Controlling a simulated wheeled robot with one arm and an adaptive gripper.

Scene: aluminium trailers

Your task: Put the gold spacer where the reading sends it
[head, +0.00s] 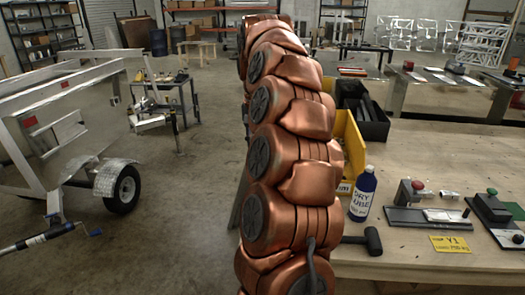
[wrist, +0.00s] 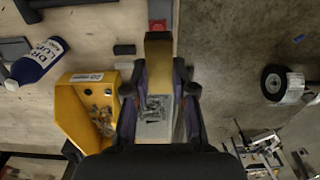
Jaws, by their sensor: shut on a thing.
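The gold spacer (wrist: 158,50) is a brownish-gold block in the wrist view, between the fingers of my gripper (wrist: 158,78). My gripper is shut on it, above the bench edge. The gripper is hidden behind my arm in the head view. A yellow bin (wrist: 68,106) with a label partly reading "GO" and small metal parts inside is left of the gripper. It also shows in the head view (head: 352,150), partly hidden by my arm. A gauge-like fixture (head: 425,215) with a red knob stands on the bench, with a yellow card (head: 450,244) before it.
A blue bottle marked "DRY LUBE" (head: 363,195) stands beside the bin, and a black mallet (head: 368,241) lies in front. A black bin (head: 368,122) is behind. A green-knobbed fixture (head: 495,212) stands right. A trailer (head: 60,125) stands left, with open floor between.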

